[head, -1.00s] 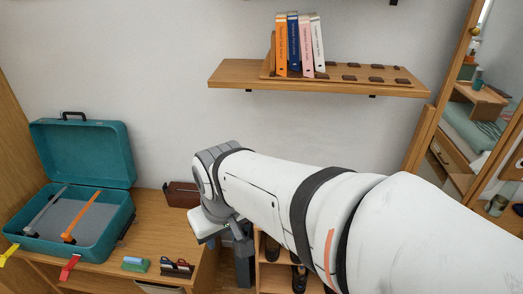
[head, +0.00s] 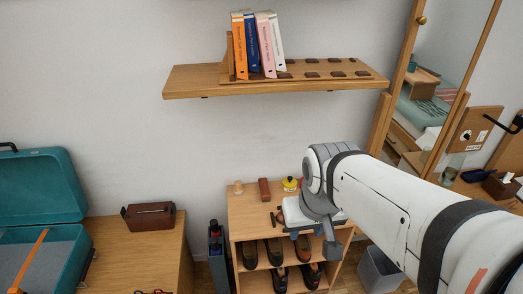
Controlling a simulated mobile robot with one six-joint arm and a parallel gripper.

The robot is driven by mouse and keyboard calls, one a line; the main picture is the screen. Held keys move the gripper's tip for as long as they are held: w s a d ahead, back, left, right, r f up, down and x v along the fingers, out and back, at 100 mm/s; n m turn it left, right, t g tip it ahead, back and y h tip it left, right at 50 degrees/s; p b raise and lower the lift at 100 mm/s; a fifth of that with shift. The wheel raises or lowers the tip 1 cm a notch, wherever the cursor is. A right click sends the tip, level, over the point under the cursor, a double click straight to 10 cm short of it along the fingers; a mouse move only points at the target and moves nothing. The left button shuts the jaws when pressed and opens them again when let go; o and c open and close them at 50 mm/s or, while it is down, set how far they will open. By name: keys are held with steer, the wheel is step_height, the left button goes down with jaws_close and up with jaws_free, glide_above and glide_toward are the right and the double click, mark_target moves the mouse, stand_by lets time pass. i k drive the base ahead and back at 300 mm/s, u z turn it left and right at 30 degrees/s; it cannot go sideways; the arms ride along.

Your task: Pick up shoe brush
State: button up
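On top of a wooden shoe rack (head: 243,228) in the head view lies a reddish-brown block (head: 264,189), which looks like the shoe brush; its bristles cannot be made out. It stands between a small pale wooden piece (head: 238,187) and a yellow round tin (head: 290,184). Small dark items (head: 276,218) lie in front of it. My gripper (head: 312,236) hangs over the right part of the rack top, to the right of and nearer than the block, apart from it. The wrist partly hides it, and its finger opening does not show clearly.
Several dark shoes (head: 274,251) fill the rack's shelves. A desk with an open teal case (head: 40,190) and a brown box (head: 150,217) is at left. A wall shelf (head: 200,82) with books is above. A grey bin (head: 380,268) stands right of the rack.

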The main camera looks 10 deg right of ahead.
mark_target(266, 196)
steer(key=u, duration=0.05)
steer(key=i, duration=1)
steer(key=z, duration=0.05)
